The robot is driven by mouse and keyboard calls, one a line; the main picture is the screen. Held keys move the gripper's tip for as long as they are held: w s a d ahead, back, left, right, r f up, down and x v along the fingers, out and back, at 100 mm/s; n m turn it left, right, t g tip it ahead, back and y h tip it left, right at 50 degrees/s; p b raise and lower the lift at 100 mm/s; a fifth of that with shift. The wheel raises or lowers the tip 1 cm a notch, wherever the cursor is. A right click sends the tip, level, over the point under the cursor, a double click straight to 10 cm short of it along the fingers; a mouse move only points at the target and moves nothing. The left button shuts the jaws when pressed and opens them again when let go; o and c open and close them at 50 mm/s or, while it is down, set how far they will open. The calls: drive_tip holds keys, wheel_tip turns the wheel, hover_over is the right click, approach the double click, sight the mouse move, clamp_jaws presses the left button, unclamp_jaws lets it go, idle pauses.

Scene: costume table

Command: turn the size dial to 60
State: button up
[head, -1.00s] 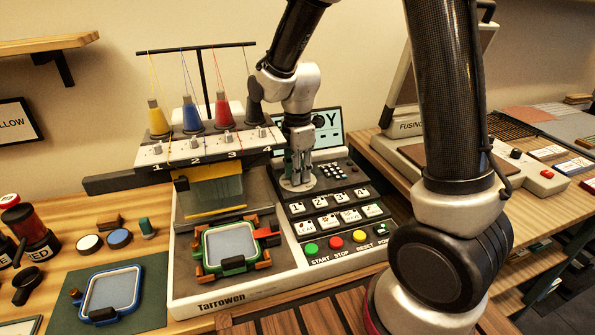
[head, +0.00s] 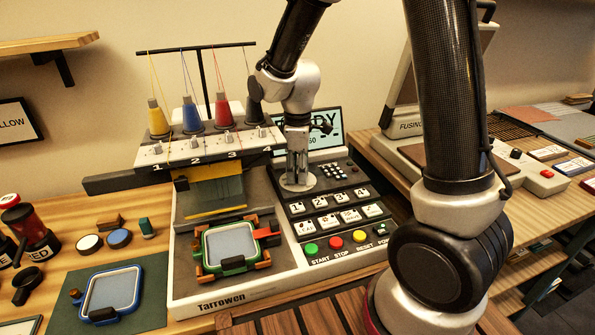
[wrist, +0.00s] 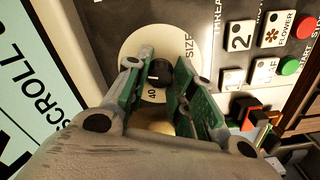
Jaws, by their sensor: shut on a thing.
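The size dial is a black knob (wrist: 160,73) on a round white disc (wrist: 150,40), with SIZE printed beside it. A white mark shows on the knob, and the number 40 shows on the disc near it; other numbers are hidden by my fingers. My gripper (head: 298,180) points down at the machine's panel, and in the wrist view its green-padded fingers are on either side of the knob, shut on it. In the head view the pale disc (head: 312,185) shows around the fingertips, and the knob is hidden.
The machine's screen (head: 335,125) stands behind my wrist, partly covered; small digits on it look like 60. Number buttons (head: 320,203) and coloured buttons (head: 335,243) lie in front of the dial. Thread cones (head: 192,117) and the needle head stand close on the left.

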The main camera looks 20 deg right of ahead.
idle(0.3)
drive_tip(key=o, duration=1.1)
drive_tip(key=shift+c, duration=0.2)
wheel_tip(320, 180, up, 12)
drive_tip(key=s+d+r+m+t, duration=0.2)
drive_tip(key=s+d+m, duration=0.4)
drive_tip(key=s, duration=0.4)
drive_tip(key=s+d+r+m+t, duration=0.2)
drive_tip(key=s+d+r+m, duration=0.2)
drive_tip(key=s+d+m, duration=0.3)
drive_tip(key=s+d, duration=0.2)
drive_tip(key=s, duration=0.1)
drive_tip(key=shift+r, duration=0.4)
